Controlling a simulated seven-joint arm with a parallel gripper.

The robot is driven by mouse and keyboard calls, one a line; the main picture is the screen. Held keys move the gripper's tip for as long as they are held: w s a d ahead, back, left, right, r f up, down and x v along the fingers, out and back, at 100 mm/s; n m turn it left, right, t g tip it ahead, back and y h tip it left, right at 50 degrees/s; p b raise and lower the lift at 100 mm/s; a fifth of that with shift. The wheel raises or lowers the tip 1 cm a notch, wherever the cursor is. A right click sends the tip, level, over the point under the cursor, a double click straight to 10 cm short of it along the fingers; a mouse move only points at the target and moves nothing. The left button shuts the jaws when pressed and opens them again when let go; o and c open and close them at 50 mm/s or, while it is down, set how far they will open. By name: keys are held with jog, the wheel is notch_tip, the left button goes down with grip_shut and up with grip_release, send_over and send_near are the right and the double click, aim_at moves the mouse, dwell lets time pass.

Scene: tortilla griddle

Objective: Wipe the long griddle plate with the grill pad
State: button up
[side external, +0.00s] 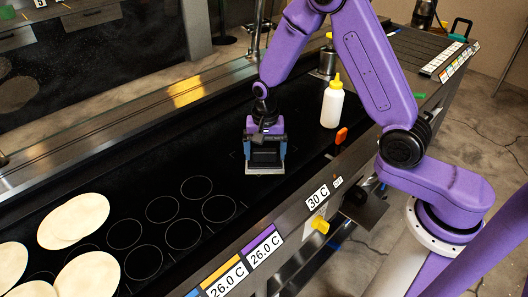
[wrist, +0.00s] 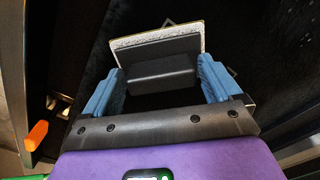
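The long griddle plate (side external: 185,155) is a black surface running from lower left to upper right, with thin circle outlines on its left half. My gripper (side external: 266,150) is over its middle, pointing down, with its blue fingers on both sides of the grill pad's black handle. The grill pad (side external: 265,170) has a pale grey base at or just above the plate; I cannot tell if it touches. The pad's underside is hidden.
Several pale tortillas (side external: 75,218) lie on the plate's left end. A white bottle with a yellow cap (side external: 332,103) stands to the right of my gripper. An orange knob or handle (side external: 341,136) sits at the front edge, also in the wrist view (wrist: 37,135). Temperature displays (side external: 263,252) line the front.

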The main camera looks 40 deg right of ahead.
jog(key=shift+f, duration=0.25)
dwell(0.3)
jog(key=c, duration=1.2)
jog(key=shift+r, duration=2.55)
jog(key=shift+c, duration=0.2)
